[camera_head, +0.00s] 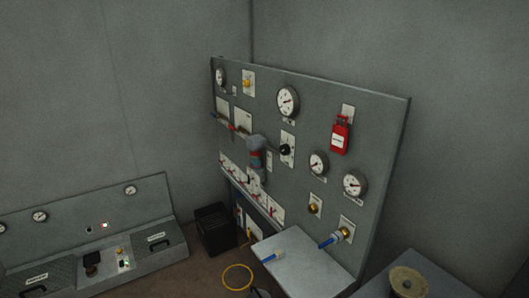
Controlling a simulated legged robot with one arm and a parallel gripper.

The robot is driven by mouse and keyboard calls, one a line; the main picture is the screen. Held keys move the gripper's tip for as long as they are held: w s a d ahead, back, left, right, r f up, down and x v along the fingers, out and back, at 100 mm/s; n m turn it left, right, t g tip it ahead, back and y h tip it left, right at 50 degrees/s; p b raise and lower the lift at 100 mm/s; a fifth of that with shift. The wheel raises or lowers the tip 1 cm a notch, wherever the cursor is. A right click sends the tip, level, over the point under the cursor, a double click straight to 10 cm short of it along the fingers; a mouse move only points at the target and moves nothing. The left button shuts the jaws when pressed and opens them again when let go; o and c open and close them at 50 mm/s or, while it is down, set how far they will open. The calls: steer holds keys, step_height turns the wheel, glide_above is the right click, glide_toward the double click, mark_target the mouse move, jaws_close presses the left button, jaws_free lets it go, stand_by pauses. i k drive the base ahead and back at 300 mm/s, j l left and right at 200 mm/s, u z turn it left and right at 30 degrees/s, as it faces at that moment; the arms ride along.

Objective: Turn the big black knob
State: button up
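A grey cylindrical part with a dark red band (256,158) stands in front of the panel just left of the knob. It looks apart from the knob, but I cannot tell what it is.
The panel carries several round gauges (287,101), a red box (340,135) and blue-handled valves (331,241). A low console (90,240), a black crate (215,230) and a spool (408,281) stand around.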

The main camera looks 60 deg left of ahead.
mark_target(284, 149)
steer(key=u, duration=1.85)
steer(key=i+j+z, duration=0.1)
steer(key=i+j, duration=0.65)
steer(key=i, duration=0.2)
steer(key=i+j+z, duration=0.1)
steer(key=i+j, duration=0.8)
steer(key=i+l, duration=0.05)
